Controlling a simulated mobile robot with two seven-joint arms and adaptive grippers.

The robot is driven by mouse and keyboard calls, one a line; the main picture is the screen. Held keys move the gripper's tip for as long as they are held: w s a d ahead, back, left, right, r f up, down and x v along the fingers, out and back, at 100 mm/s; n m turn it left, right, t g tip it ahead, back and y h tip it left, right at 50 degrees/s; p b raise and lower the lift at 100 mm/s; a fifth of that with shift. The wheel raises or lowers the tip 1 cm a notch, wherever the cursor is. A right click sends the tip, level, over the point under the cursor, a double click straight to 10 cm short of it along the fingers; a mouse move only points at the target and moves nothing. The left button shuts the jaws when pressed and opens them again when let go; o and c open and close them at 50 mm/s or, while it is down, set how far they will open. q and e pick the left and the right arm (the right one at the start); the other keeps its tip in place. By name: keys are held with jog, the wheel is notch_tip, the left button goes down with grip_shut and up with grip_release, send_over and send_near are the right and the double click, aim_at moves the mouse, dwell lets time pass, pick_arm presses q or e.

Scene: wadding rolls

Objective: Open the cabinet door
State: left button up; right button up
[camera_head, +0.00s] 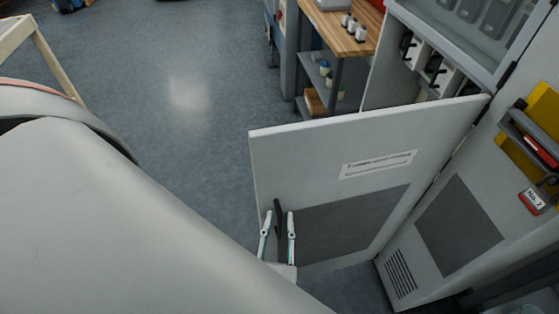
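The grey cabinet door (333,166) stands swung wide open, hinged on its right side to the cabinet (441,215). It has a white label strip and a dark grey panel on its face. A dark upright handle (279,210) sits near the door's lower left edge. My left gripper (279,216) is at the handle, one finger on each side of it. The fingers stand apart with a gap beside the handle, so the gripper looks open around it. My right gripper is not in view.
My own arm covers the lower left. Behind the door is a wooden-topped workbench (352,36) with small bottles and a lower shelf. The cabinet's upper part holds clear bins. A red padlock tag (532,201) hangs at right. Grey floor (180,130) left of the door is clear.

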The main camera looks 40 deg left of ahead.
aim_at(281, 187)
pick_arm(q)
notch_tip(281, 187, up, 10)
dwell(0.6)
jog(key=shift+d, duration=0.1)
dwell(0.4)
